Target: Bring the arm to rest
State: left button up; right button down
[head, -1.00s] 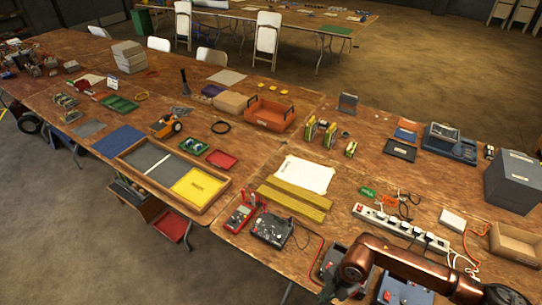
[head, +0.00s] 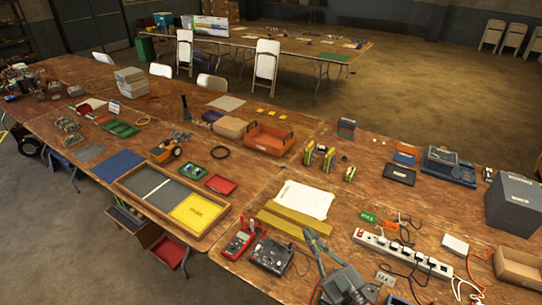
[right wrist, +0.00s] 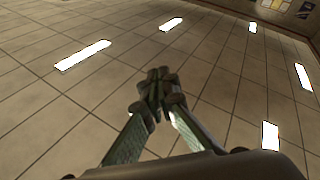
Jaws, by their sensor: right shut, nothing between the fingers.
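My right gripper (head: 313,241) rises from the bottom edge of the head view, right of centre. It appears in front of the near table edge, beside the black device and below the yellow strips. Its fingers point upward, and in the right wrist view the fingertips (right wrist: 157,82) meet with nothing between them. The right wrist view looks at a tiled ceiling with bright light panels, so no table shows there. Most of the right arm is out of view. My left gripper is in neither view.
Near the gripper on the wooden table are a red multimeter (head: 238,244), a black device (head: 271,256), yellow strips (head: 290,226) and a white power strip (head: 402,254) with cables. A grey box (head: 515,203) and an open cardboard box (head: 519,267) stand at the right.

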jog(key=w+d+f+m+g+h, duration=0.1)
jog(key=d+f+m+h, duration=0.35)
jog(key=d, duration=0.35)
jog(key=w+d+f+m+h, duration=0.1)
jog(key=d+f+m+h, duration=0.3)
jog(key=d+f+h, duration=0.3)
jog(key=s+d+f+m+g+h, duration=0.25)
jog(key=s+d+f+g, duration=0.5)
jog(key=f, duration=0.55)
jog(key=s+d+f+g+y, duration=0.1)
jog(key=s+f+g, duration=0.2)
jog(key=s+f, duration=0.55)
jog(key=s+d+f+g+y, duration=0.1)
jog(key=s+f+g, duration=0.3)
jog(key=s, duration=0.7)
notch_tip(320, 180, down, 31)
jog(key=s+a+b, duration=0.1)
jog(key=s, duration=0.1)
jog(key=s+f+n+g+b, duration=0.1)
jog(key=s+f+g, duration=0.1)
jog(key=s+f, duration=1.7)
jog(key=shift+a+f+y, duration=0.2)
jog(key=shift+y, duration=0.2)
